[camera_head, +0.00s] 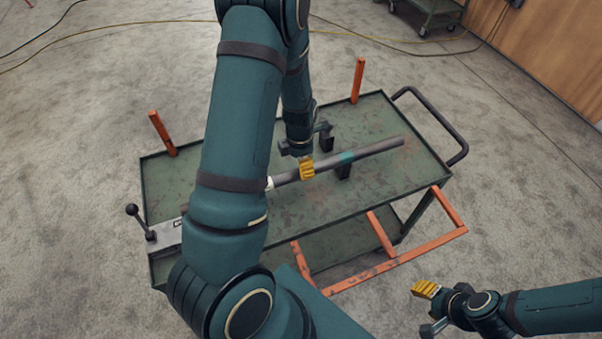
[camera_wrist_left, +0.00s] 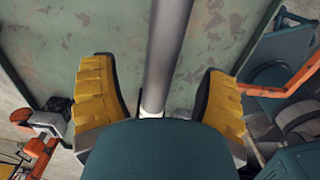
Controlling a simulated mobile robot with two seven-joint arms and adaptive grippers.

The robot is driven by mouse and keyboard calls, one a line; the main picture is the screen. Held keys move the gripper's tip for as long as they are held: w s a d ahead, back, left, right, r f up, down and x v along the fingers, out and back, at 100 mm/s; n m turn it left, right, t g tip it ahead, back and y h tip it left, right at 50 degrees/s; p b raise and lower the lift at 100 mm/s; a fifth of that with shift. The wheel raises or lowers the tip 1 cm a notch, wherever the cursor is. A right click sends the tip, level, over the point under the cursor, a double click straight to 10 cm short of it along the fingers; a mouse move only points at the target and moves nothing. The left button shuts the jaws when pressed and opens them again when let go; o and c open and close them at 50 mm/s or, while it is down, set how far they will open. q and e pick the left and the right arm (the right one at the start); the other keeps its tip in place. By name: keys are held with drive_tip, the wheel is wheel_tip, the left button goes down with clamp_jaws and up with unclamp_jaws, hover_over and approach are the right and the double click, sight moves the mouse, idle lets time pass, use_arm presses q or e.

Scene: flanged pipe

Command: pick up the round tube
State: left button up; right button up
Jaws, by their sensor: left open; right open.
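The round tube (camera_head: 375,149) is grey with a teal band and lies lengthwise above the green cart top, on dark supports (camera_head: 326,143). Its left part is hidden behind my left arm. My left gripper (camera_head: 306,168) is over the tube, left of the teal band. In the left wrist view the tube (camera_wrist_left: 172,45) runs between the open yellow fingers (camera_wrist_left: 160,100), with a gap on each side. The lower part of the tube is hidden there by my gripper body. My right gripper (camera_head: 428,305) is open and empty, off the cart at the lower right.
The green cart (camera_head: 398,113) has a raised rim, orange posts (camera_head: 358,80), a dark handle (camera_head: 450,125) on the right and an orange frame (camera_head: 400,262) along its near side. A lever-topped clamp (camera_head: 150,232) is at its left end. Cables lie on the floor behind.

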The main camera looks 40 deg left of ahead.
use_arm(q)
wheel_tip(320, 180, down, 5)
drive_tip(key=shift+d+b, duration=0.15)
drive_tip(key=shift+b, duration=0.45)
drive_tip(key=c, duration=1.3)
drive_tip(key=shift+w+r, duration=0.1)
drive_tip(key=shift+r, duration=0.1)
